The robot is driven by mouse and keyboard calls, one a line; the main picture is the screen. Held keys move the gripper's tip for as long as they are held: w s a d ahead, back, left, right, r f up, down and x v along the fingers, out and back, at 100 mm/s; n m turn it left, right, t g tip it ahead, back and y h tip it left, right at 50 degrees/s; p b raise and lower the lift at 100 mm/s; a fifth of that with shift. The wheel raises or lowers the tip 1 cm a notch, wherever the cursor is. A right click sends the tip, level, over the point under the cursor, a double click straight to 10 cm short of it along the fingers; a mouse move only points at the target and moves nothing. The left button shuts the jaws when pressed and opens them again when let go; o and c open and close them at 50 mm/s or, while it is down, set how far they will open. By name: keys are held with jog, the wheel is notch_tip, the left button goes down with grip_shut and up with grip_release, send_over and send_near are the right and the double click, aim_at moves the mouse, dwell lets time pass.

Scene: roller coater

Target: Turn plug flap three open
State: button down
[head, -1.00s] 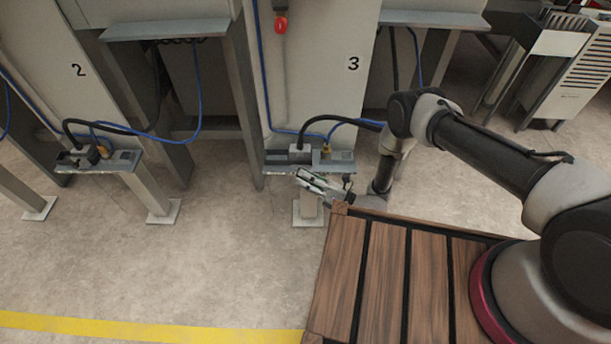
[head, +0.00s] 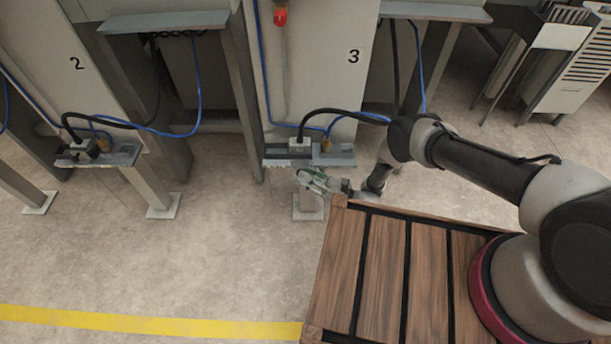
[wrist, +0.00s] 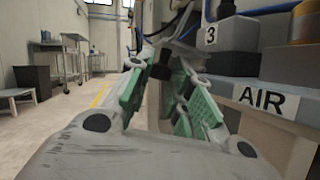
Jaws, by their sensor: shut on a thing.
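The station marked 3 (head: 353,56) has a grey shelf (head: 340,160) with a light grey plug box (head: 299,147) on it and a black cable running into the box. My gripper (head: 308,178) is just in front of and below the shelf's front edge. The rest of the flap is hidden or too small to make out. A grey block with a 3 label (wrist: 211,35) is to the right.
A brass fitting (head: 326,146) stands right of the plug box. The wrist view shows the shelf edge with an AIR label (wrist: 264,99) close on the right. A slatted wooden top (head: 380,270) lies below my arm. Station 2 (head: 77,63) is left; open floor lies between.

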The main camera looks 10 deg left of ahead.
jog(key=c, duration=1.3)
grip_release()
jog(key=shift+d, duration=0.15)
